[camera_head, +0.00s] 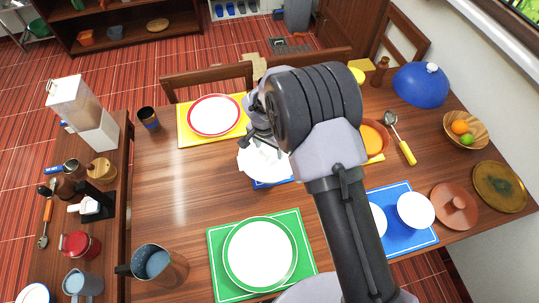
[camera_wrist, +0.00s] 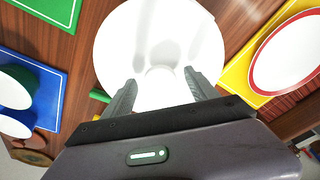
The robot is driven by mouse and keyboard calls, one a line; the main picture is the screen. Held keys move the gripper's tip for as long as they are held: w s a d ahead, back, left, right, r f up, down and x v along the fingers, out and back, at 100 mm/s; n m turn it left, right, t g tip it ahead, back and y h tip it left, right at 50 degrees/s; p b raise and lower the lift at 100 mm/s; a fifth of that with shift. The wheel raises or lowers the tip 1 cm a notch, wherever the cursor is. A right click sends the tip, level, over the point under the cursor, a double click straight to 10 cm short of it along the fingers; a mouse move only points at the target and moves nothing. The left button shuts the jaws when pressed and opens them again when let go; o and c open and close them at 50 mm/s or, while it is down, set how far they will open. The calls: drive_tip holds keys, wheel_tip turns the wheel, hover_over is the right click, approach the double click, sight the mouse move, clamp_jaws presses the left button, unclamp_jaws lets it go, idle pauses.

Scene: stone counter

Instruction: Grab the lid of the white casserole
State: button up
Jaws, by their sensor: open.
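The white casserole (camera_head: 262,163) sits near the middle of the table on a blue mat, partly hidden by my arm. In the wrist view, its round white lid (camera_wrist: 122,45) fills the upper middle, with a pale knob (camera_wrist: 160,78) at its near side. My gripper (camera_wrist: 160,84) is open, its two grey fingers spread on either side of the knob. No contact between fingers and knob is clear. In the head view, my gripper (camera_head: 260,137) is above the casserole's upper edge, seen small and partly covered by my wrist.
A red-rimmed plate (camera_head: 214,115) on a yellow mat lies behind, a green-rimmed plate (camera_head: 260,253) on a green mat in front. White bowls (camera_head: 415,210) are on a blue mat at right. A blue dome (camera_head: 420,84) and fruit bowl (camera_head: 481,132) are farther right. Bare wood lies left.

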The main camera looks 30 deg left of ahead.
drive_tip(key=shift+w+f, duration=0.1)
drive_tip(key=shift+f, duration=0.1)
drive_tip(key=shift+r, duration=0.1)
drive_tip(key=shift+c, duration=1.3)
clamp_jaws()
